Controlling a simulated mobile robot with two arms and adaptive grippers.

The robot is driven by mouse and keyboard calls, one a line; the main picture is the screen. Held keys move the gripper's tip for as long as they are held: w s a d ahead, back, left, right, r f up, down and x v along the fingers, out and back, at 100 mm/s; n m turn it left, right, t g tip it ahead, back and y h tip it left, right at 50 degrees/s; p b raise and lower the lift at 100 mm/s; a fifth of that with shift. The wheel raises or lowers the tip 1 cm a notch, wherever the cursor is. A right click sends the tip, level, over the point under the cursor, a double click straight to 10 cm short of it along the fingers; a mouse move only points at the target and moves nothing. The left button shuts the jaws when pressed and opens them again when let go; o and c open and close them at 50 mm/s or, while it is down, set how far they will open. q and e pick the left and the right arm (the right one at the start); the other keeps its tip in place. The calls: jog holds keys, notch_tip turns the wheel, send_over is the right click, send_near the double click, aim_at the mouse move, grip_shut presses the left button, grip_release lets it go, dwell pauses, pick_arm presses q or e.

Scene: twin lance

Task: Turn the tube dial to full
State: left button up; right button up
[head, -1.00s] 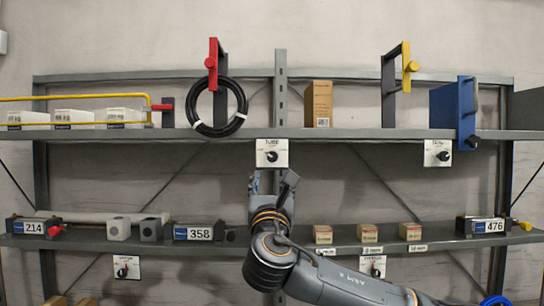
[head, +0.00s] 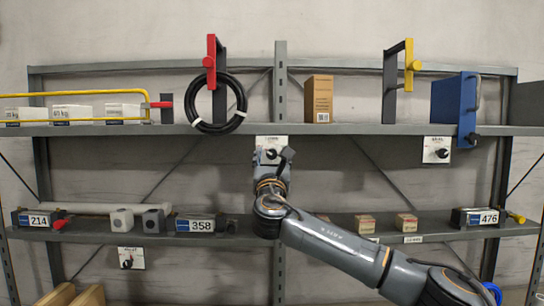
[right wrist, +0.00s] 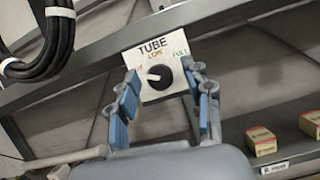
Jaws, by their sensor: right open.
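The tube dial is a black round knob (right wrist: 159,77) on a white plate (right wrist: 133,58) labelled "TUBE", with a coloured word above the knob and "FULL" at its upper right. The knob's white mark points left. In the head view the plate (head: 265,140) hangs from the upper shelf's front edge, partly covered by my right gripper (head: 272,156). In the right wrist view my right gripper (right wrist: 161,72) is open, with one blue-padded finger on each side of the knob. I cannot tell whether the fingers touch it. My left gripper is not in view.
A black hose coil (head: 219,103) hangs above left of the dial, near a red handle (head: 211,62). Another dial plate (head: 436,149) hangs at the right. Small boxes (head: 364,224) stand on the lower shelf (head: 275,240). The space left of my gripper is clear.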

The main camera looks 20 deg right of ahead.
grip_shut()
